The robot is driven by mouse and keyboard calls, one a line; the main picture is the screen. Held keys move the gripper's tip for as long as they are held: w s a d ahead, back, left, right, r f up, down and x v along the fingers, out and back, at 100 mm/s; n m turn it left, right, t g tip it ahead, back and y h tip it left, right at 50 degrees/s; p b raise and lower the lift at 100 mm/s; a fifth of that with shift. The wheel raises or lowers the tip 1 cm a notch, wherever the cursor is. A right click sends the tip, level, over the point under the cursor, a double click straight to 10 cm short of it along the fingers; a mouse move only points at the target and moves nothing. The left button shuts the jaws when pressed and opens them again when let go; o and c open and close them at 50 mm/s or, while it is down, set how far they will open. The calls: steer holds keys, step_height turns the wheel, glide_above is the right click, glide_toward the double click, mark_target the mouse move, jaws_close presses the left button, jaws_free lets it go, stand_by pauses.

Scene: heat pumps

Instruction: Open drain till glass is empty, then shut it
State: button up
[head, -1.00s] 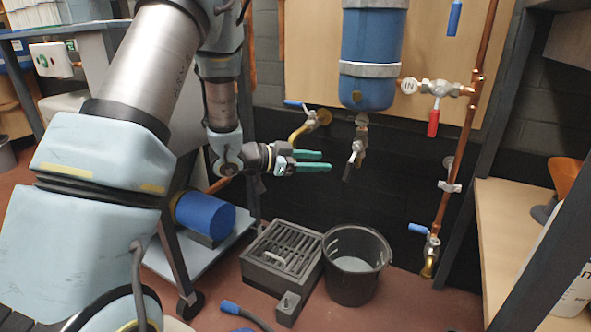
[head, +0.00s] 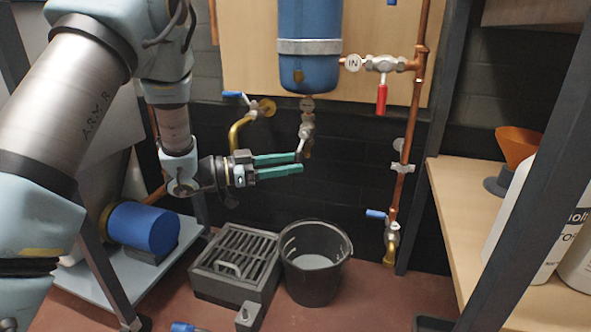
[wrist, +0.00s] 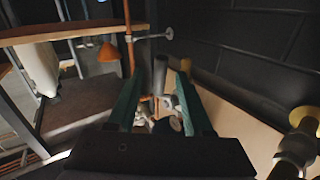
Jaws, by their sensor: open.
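A blue vessel (head: 310,50) with a small round amber fitting, perhaps the glass, near its bottom hangs on the wooden board. I cannot tell any level in it. Below it is a metal drain valve (head: 306,130), its lower part beside my gripper's fingertips. My gripper (head: 301,162) is open, its green fingers reaching right at the valve. In the wrist view, a dark handle (wrist: 160,72) and metal valve parts (wrist: 167,104) show between the spread fingers; I cannot tell if they touch. A black bucket (head: 314,282) stands on the floor below.
A grey floor drain grate (head: 238,262) sits left of the bucket. A red-handled valve (head: 382,92) marked IN and a copper pipe are to the right. A blue-handled tap (head: 260,106) is close left of the vessel. A wooden shelf (head: 465,210) with white jugs bounds the right.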

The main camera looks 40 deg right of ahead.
steer(key=shift+x, duration=1.15)
jaws_close()
stand_by(0.6)
